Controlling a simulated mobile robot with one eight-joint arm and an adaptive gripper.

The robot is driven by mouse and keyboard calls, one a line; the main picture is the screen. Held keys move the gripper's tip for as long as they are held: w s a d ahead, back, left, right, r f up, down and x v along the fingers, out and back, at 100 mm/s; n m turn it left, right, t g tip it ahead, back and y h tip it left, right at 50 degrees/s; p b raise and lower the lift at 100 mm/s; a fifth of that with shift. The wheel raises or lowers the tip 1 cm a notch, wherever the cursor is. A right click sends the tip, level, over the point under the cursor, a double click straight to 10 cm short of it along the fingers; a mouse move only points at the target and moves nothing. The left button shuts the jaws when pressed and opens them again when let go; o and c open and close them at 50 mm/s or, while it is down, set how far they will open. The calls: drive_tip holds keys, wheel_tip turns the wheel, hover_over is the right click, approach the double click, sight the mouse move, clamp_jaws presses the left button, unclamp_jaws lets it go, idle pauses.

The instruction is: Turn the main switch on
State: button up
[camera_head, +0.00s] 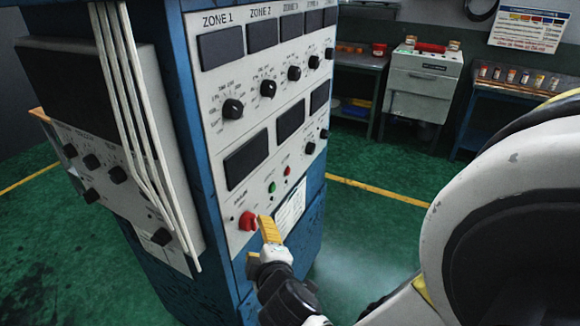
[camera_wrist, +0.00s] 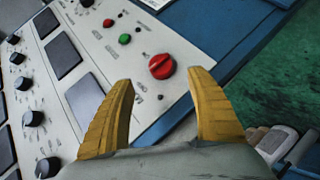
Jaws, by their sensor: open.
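The main switch, a red rotary knob (camera_head: 247,220), sits low on the white front panel of the blue cabinet. In the wrist view the red knob (camera_wrist: 162,66) lies ahead of my fingertips, roughly between their lines. My gripper (camera_head: 268,232) is right at the panel beside the knob in the head view, with its yellow fingers pointing at it. In the wrist view my gripper (camera_wrist: 165,82) is open, its two yellow fingers spread apart with nothing between them. I cannot tell whether a finger touches the knob.
A green button (camera_wrist: 125,39) and small red button (camera_wrist: 108,23) are near the knob. Black dials (camera_head: 233,108) and dark displays (camera_head: 247,159) cover the panel above. White pipes (camera_head: 130,120) run down the cabinet's left side. Green floor (camera_head: 370,225) is clear to the right.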

sight(251, 224)
drive_tip(key=b+x, duration=0.2)
drive_tip(key=x, duration=0.8)
drive_tip(key=shift+w+a+f+b, duration=0.1)
drive_tip(key=shift+w+a+b, duration=0.05)
drive_tip(key=shift+b, duration=0.25)
drive_tip(key=c, duration=1.2)
